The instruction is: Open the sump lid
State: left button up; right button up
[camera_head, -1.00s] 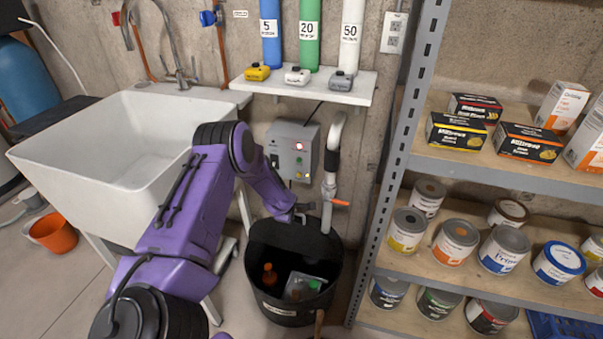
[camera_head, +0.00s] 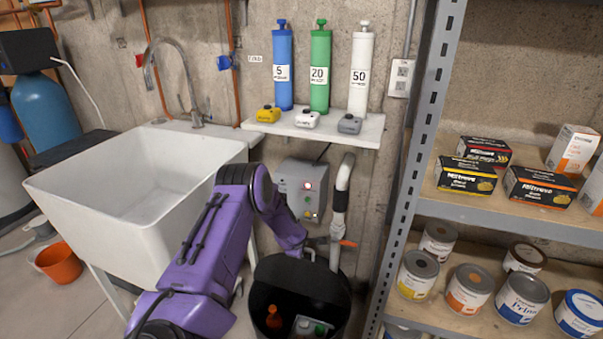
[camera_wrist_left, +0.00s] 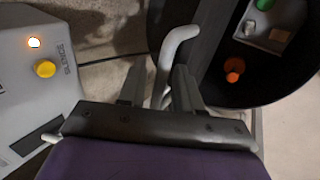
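The black round sump (camera_head: 346,300) stands below the grey control box in the head view. I cannot tell a separate lid from the dark back wall. My left arm reaches to the sump's back edge. I cannot tell whether the bar is a handle or a pipe. The sump's dark interior (camera_wrist_left: 215,65) is beside it. My right gripper is out of view.
The control box (camera_head: 302,188) is on the wall, close to my left arm. A white pipe (camera_head: 341,190) with an orange lever rises behind the sump. A metal shelf (camera_head: 410,160) with cans stands right, a white sink (camera_head: 70,195) left. A small shelf (camera_head: 340,130) hangs above.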

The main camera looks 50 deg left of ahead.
pick_arm(q)
jog(key=p+v, duration=0.2)
jog(key=v, duration=0.8)
jog(key=shift+r+p, duration=0.2)
jog(key=shift+p, duration=0.15)
jog(key=shift+s+d, duration=0.1)
jog(key=s+d+f+m+g+p, duration=0.1)
jog(key=s+d+f+m, duration=0.2)
jog(key=s+d+m, duration=0.5)
jog(key=s+d+f+m+g+p, duration=0.1)
jog(key=s+d+f+m, duration=0.3)
jog(key=s+d+m, duration=0.5)
jog(key=s+d, duration=0.7)
jog(key=s, duration=0.3)
jog(key=shift+d+f, duration=0.2)
jog(key=shift+d, duration=0.1)
